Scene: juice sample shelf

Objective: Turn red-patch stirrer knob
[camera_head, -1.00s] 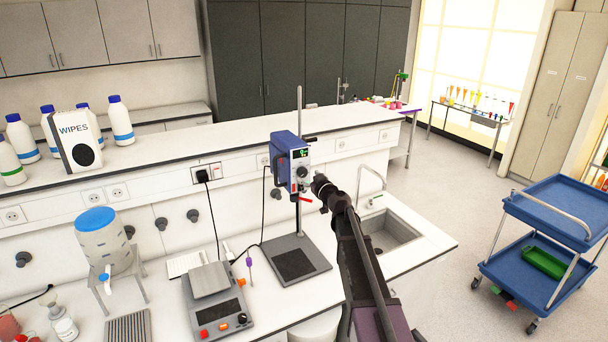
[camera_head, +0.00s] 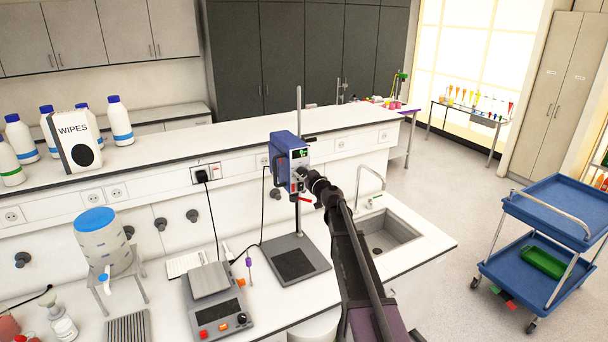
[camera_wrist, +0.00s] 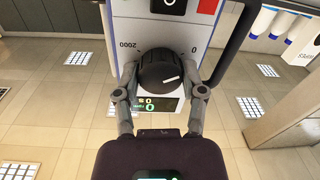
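The blue overhead stirrer (camera_head: 282,150) is clamped on a vertical rod above the bench. Its white front panel (camera_wrist: 190,35) fills the top of the wrist view, upside down, with a red patch (camera_wrist: 208,6) near the top. The round black knob (camera_wrist: 160,75) has a white pointer mark aimed right and slightly up. My gripper (camera_wrist: 162,78) is open, with one finger on each side of the knob. Whether the fingertips touch it I cannot tell. A lit green display (camera_wrist: 158,104) shows just below the knob. In the head view my gripper (camera_head: 310,175) is at the stirrer's front.
A black bar (camera_wrist: 232,45) runs beside the panel in the wrist view. A sink (camera_head: 388,235) is to the right. A blue cart (camera_head: 545,215) stands on the floor.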

